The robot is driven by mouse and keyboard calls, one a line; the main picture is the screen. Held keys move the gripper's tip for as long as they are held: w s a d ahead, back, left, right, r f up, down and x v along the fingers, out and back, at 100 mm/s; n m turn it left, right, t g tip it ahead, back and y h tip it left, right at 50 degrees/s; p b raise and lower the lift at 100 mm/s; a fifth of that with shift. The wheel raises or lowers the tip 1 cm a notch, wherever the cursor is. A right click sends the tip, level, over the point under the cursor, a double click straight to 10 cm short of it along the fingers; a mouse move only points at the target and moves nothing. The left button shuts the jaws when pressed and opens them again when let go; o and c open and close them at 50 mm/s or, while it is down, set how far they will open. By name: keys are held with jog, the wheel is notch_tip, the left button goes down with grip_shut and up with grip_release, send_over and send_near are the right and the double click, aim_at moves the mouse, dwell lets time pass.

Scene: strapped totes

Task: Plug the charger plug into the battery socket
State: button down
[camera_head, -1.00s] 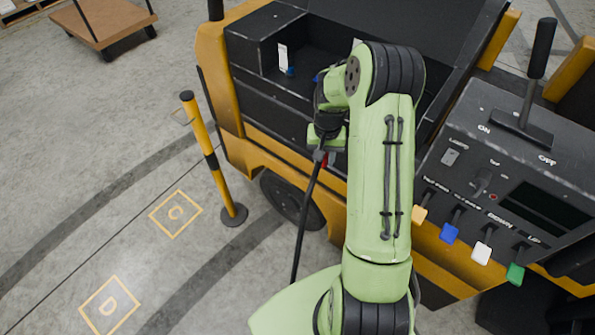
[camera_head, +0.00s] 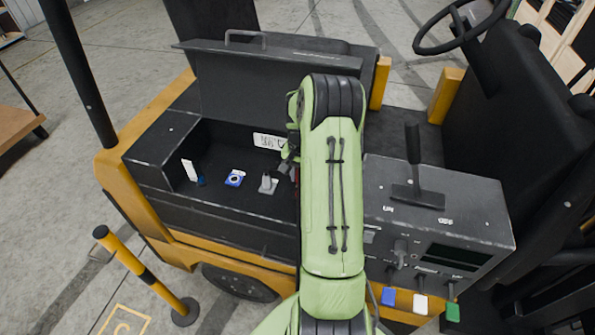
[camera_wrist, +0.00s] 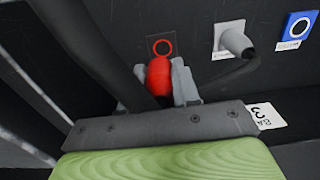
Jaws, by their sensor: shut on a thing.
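My gripper (camera_wrist: 162,85) is shut on the red charger plug (camera_wrist: 159,76) in the wrist view. Just beyond the plug is a red-ringed round socket (camera_wrist: 162,47) on a black square; the plug seems apart from it, though the gap is hard to judge. In the head view my gripper (camera_head: 289,165) is inside the open battery compartment (camera_head: 150,150), at its right part. My arm hides most of the plug and the red-ringed socket there.
A grey fitting (camera_wrist: 233,42) with a dark tip and a blue socket (camera_wrist: 298,27) sit beside the red-ringed socket. The compartment lid (camera_head: 270,90) stands open behind. The lever console (camera_head: 440,215) is to the right, a striped post (camera_head: 140,270) in front.

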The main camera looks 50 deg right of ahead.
jog(key=shift+w+d+f+b, duration=0.3)
jog(key=shift+w+d+f, duration=0.25)
jog(key=shift+f, duration=0.2)
jog(key=shift+s+a+f+b, duration=0.15)
jog(key=shift+a+f+b, duration=0.1)
jog(key=shift+f+b, duration=1.3)
jog(key=shift+f, duration=0.9)
jog(key=shift+r+b, duration=0.1)
jog(key=shift+b, duration=0.2)
jog(key=shift+f+b, duration=0.55)
jog(key=shift+f, duration=0.05)
jog(key=c, duration=0.7)
grip_release()
jog(key=shift+c, duration=0.2)
